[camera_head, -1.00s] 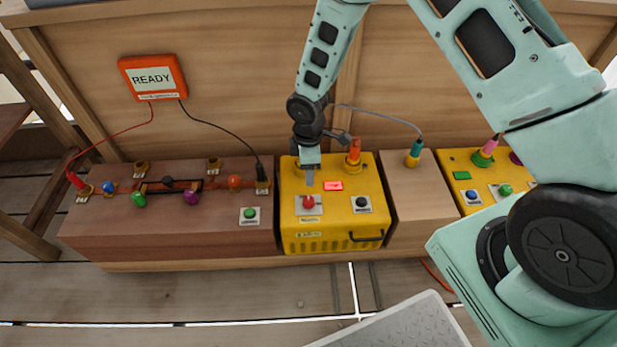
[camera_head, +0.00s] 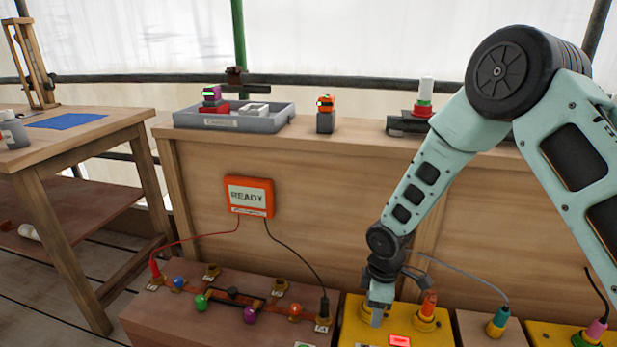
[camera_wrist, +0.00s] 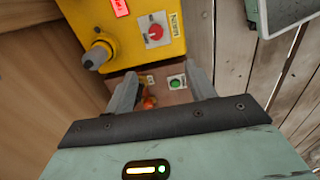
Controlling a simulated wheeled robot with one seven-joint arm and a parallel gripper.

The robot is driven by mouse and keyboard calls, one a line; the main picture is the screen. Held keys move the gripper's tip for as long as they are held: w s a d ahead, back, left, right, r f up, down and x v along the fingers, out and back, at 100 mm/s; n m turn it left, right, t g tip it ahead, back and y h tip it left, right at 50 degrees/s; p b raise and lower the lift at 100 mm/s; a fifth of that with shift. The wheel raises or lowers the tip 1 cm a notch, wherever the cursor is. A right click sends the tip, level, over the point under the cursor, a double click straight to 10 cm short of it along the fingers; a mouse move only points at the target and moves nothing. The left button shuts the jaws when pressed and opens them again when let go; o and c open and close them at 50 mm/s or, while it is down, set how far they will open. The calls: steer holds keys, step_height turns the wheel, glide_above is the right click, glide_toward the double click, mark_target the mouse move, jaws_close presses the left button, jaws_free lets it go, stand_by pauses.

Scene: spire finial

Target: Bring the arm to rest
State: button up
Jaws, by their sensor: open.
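My gripper (camera_head: 376,312) hangs at the end of my bent arm, pointing down over the yellow box (camera_head: 352,328) in the head view. In the wrist view my gripper (camera_wrist: 163,90) shows two grey fingers spread apart with nothing held between them. Beyond the fingers lie a green button (camera_wrist: 177,82) and an orange knob (camera_wrist: 149,102) on the brown box. The yellow box (camera_wrist: 120,48) with a red button (camera_wrist: 155,31) and a lit red display (camera_wrist: 121,7) is at the top of the wrist view.
An orange READY panel (camera_head: 249,197) hangs on the wooden wall with red and black leads. A grey tray (camera_head: 215,121) and small devices stand on the ledge above. A wooden table (camera_head: 75,135) stands at left. An orange plug (camera_head: 428,305) rises beside my gripper.

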steer(key=s+a+r+m, duration=0.1)
steer(key=s+a+r, duration=0.25)
steer(key=r, duration=0.35)
steer(key=s+a+r+m, duration=0.2)
steer(key=s+r, duration=0.3)
steer(key=r, duration=0.2)
steer(key=s+r+m, duration=0.2)
steer(key=s+r, duration=0.3)
steer(key=s, duration=0.4)
steer(key=s+r+m, duration=0.1)
steer(key=s+r, duration=0.4)
steer(key=s, duration=0.3)
step_height(320, 180, up, 24)
steer(key=p, duration=2.4)
steer(key=shift+s+r+m+y+p, duration=0.15)
steer(key=shift+s+m+y+p, duration=0.15)
steer(key=shift+s, duration=0.1)
